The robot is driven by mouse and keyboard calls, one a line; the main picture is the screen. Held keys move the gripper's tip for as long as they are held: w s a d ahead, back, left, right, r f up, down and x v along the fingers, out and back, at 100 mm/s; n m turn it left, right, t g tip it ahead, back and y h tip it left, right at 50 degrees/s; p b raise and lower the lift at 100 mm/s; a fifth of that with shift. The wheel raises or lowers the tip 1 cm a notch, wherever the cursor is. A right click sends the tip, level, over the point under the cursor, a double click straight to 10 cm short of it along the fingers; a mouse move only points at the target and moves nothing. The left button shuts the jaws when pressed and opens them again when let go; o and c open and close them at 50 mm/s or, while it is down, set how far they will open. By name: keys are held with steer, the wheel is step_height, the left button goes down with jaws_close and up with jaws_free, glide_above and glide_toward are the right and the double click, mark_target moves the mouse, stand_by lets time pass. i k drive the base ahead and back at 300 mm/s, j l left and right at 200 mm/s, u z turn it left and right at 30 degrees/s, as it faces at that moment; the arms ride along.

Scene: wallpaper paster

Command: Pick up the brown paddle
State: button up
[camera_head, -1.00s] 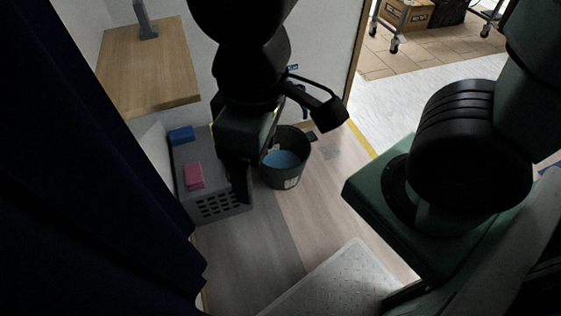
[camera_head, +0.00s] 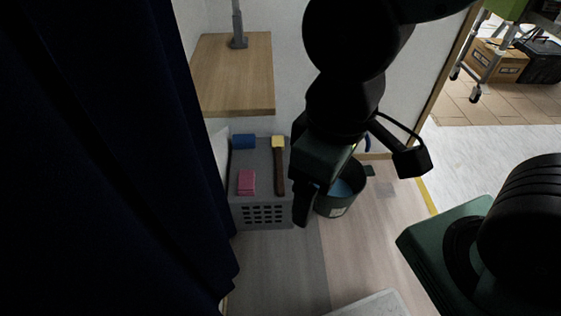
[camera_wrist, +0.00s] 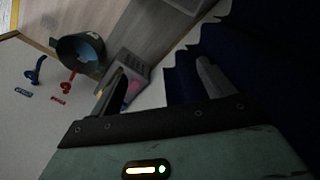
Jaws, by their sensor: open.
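The brown paddle (camera_head: 280,172) is a long, thin brown piece with a yellow block at its far end. It lies on top of a grey crate (camera_head: 262,213) in the head view, right of a pink block (camera_head: 247,182) and a blue block (camera_head: 243,141). My gripper (camera_head: 305,200) is open and empty, just right of the paddle in that view; its height above the crate is hard to judge.
A dark bucket with blue inside (camera_head: 341,190) stands right of the crate. A wooden shelf (camera_head: 235,75) with a grey post is behind it. A dark blue curtain (camera_head: 120,180) fills the left. Red and blue hooks (camera_wrist: 68,82) are on the wall.

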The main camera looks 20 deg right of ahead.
mark_target(278, 141)
steer(key=i+l+u, duration=0.35)
steer(key=l, duration=0.3)
steer(key=i+l+u, duration=0.15)
steer(key=l, duration=0.25)
steer(key=i+l+u, duration=0.15)
steer(key=l, duration=0.25)
steer(key=i, duration=0.1)
